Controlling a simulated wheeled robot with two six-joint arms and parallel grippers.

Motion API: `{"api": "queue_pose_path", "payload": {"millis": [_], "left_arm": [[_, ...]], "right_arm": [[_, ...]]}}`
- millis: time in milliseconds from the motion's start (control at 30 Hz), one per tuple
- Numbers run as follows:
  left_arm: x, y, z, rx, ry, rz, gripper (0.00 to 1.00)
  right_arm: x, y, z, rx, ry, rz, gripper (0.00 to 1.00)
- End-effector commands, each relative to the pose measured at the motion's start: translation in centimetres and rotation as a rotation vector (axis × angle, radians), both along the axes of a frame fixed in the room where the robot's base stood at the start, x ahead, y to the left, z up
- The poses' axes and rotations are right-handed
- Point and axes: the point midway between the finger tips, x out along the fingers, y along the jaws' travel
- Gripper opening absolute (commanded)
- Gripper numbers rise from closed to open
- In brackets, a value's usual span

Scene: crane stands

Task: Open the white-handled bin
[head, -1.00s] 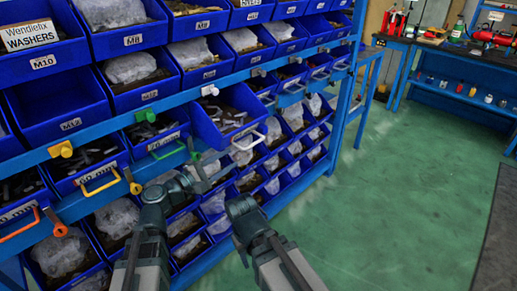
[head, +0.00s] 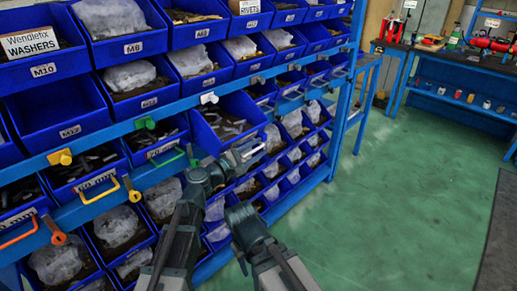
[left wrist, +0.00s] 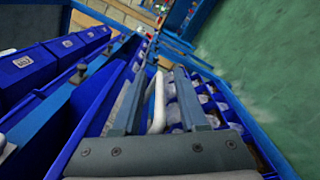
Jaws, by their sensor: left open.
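The white-handled bin (head: 216,116) is a blue bin of dark parts in the middle row of the rack. It stands out a little past the blue rail. Its white handle (head: 252,153) is partly hidden by my left gripper (head: 246,151). In the left wrist view the white handle (left wrist: 157,103) lies between the two open fingers of the left gripper (left wrist: 153,100). I cannot tell whether a finger touches it. A white latch (head: 208,98) sits on the rail above the bin.
Bins with a green handle (head: 168,157), a yellow handle (head: 100,190) and an orange handle (head: 20,233) lie to the left. More blue bins fill the rack above and below. A workbench (head: 455,62) stands at the back right. The green floor (head: 400,200) is clear.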

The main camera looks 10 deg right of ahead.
Motion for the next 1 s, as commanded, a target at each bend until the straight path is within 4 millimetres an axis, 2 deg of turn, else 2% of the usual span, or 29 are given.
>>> {"api": "queue_pose_path", "payload": {"millis": [400,633,1000], "left_arm": [[0.35,-0.55,0.00,0.000,0.000,0.000,0.42],[0.35,-0.54,-0.01,0.000,0.000,0.000,0.01],[0.29,-0.49,-0.15,0.004,0.001,0.000,0.00]], "right_arm": [[0.00,0.00,0.00,0.000,0.000,0.000,0.50],[0.00,0.00,0.00,0.000,0.000,0.000,0.50],[-0.01,0.00,-0.08,0.000,0.000,0.000,0.50]]}}
